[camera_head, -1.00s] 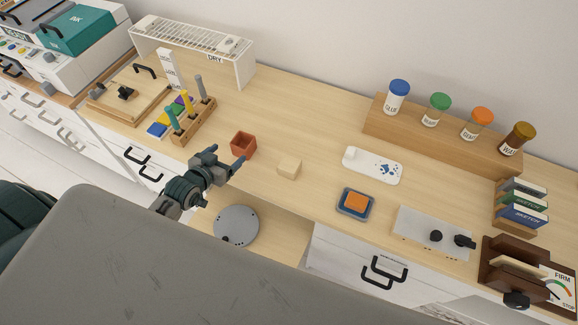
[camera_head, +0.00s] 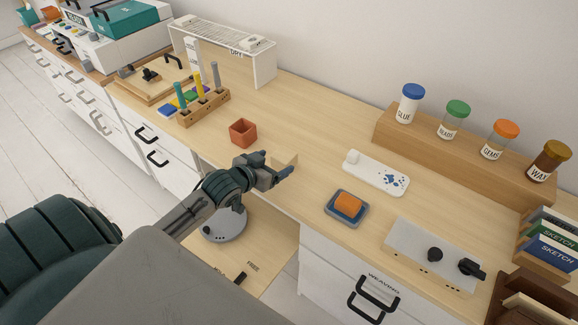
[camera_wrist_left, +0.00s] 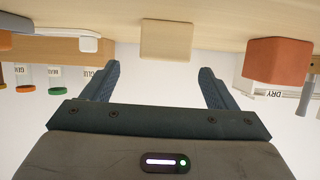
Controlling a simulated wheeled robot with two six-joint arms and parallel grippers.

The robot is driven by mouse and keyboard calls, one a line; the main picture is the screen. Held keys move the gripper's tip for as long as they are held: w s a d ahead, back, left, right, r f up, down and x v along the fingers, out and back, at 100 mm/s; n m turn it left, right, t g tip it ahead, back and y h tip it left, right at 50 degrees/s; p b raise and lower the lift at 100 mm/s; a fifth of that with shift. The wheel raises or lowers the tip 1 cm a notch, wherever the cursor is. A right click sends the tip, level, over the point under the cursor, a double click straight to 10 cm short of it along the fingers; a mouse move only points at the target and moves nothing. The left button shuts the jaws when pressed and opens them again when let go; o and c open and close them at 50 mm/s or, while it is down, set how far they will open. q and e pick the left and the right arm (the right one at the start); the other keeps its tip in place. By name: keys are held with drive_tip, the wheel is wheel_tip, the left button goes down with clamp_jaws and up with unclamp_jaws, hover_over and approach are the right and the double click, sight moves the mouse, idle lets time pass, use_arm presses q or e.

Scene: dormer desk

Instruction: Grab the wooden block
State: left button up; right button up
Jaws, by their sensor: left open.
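The wooden block (camera_wrist_left: 166,40) is a pale cube on the desk. In the left wrist view it shows whole, beyond and between the fingertips, apart from them. In the head view the block (camera_head: 287,159) is partly hidden behind my left gripper (camera_head: 279,164). My left gripper also shows in the left wrist view (camera_wrist_left: 160,78); its fingers are spread wide with nothing between them. My right gripper is not in view.
A terracotta pot (camera_head: 243,132) stands left of the block. A white tray with blue marks (camera_head: 376,172) and a blue dish with an orange item (camera_head: 346,207) lie to the right. A grey control box (camera_head: 434,252) sits farther right.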

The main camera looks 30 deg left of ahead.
sight(288, 155)
use_arm(q)
drive_tip(key=x, duration=0.3)
drive_tip(key=shift+w+f, duration=0.1)
drive_tip(key=shift+w, duration=0.25)
drive_tip(key=x, duration=0.5)
drive_tip(key=shift+s+a+f, duration=0.1)
drive_tip(key=shift+a+f, duration=0.1)
drive_tip(key=shift+f, duration=0.1)
drive_tip(key=shift+s, duration=0.1)
drive_tip(key=shift+c, duration=0.4)
drive_tip(key=c, duration=1)
